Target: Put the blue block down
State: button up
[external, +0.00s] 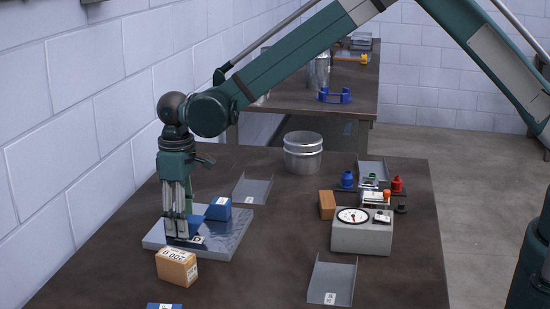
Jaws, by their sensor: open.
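My gripper (182,236) points straight down at the grey metal plate (220,246) on the left of the table. It is open, with its fingertips low over the plate. A blue block (217,213) with a white label sits on the plate just right of the fingers. A lower blue piece with a white label (197,239) shows beside the fingertips, partly hidden by them. I cannot tell whether the fingers touch it. Another blue block (163,306) is cut off by the bottom picture edge.
A tan labelled box (177,267) stands in front of the plate. A shallow metal tray (252,190) lies behind it, with a metal canister (303,152) farther back. A dial scale (362,232) and orange block (327,205) stand right. The table's middle is clear.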

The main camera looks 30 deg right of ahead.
jog(key=shift+r, duration=0.1)
notch_tip(320, 180, up, 12)
dwell(0.7)
dwell(0.5)
jog(key=shift+r, duration=0.1)
